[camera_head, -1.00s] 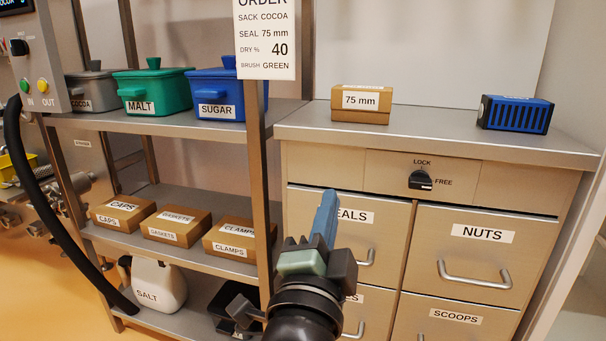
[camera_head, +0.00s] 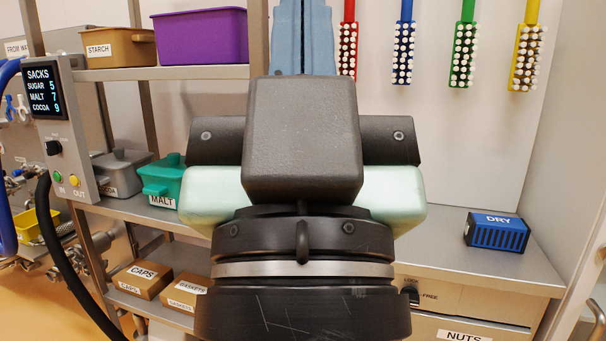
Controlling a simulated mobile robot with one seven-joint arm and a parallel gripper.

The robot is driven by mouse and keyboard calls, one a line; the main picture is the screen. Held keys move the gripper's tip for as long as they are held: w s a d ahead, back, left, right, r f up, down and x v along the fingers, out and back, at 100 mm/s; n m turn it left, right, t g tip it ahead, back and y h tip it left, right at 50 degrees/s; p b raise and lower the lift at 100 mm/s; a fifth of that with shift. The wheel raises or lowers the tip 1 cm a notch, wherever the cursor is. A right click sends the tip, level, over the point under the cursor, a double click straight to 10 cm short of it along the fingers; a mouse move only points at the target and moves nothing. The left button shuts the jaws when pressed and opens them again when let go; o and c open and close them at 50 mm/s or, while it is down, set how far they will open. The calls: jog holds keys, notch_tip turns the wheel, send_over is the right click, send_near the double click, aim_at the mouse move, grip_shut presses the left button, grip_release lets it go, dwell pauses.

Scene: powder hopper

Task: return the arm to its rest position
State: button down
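My gripper (camera_head: 303,30) stands upright in the middle of the head camera view, close to the camera, with its blue fingers pointing up. Its dark wrist and pale green housing fill the centre. The fingertips run up to the top edge of the picture, and the dark block hides their base. I see nothing held, but I cannot tell whether the fingers are apart.
Left are a control box (camera_head: 58,125), a hose (camera_head: 62,245) and shelves with a purple bin (camera_head: 200,37) and a green MALT bin (camera_head: 162,184). Right are hanging brushes (camera_head: 464,55) and a blue DRY block (camera_head: 497,232) on the cabinet top (camera_head: 440,250).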

notch_tip(320, 180, up, 24)
jog(key=p, duration=2.1)
jog(key=shift+p, duration=0.35)
jog(key=c, duration=1.6)
grip_release()
